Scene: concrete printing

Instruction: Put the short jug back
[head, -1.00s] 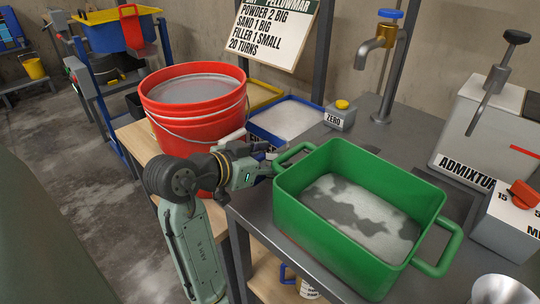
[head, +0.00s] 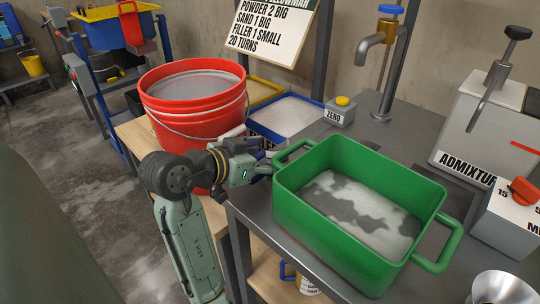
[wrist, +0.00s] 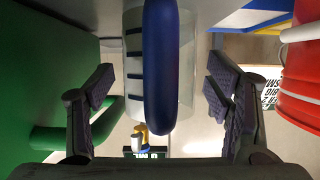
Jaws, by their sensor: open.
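A clear jug with dark marks (wrist: 136,65) and a thick blue handle (wrist: 161,70) is in the wrist view; whether it is the short jug I cannot tell. My gripper (wrist: 160,92) is open, with one finger on each side of the handle and gaps on both sides. In the head view my gripper (head: 264,168) is between the red bucket and the green tub, and the jug there is mostly hidden. A white mug-like vessel (head: 308,287) with a blue handle and dark print shows low under the table, partly cut off.
The green tub (head: 288,207) with grey-white powder stands close to the right of my gripper. The red bucket (head: 190,125) is to its left. A blue tray (head: 262,134) of pale powder and the ZERO box (head: 340,113) are behind. A tap (head: 378,45) rises at the back.

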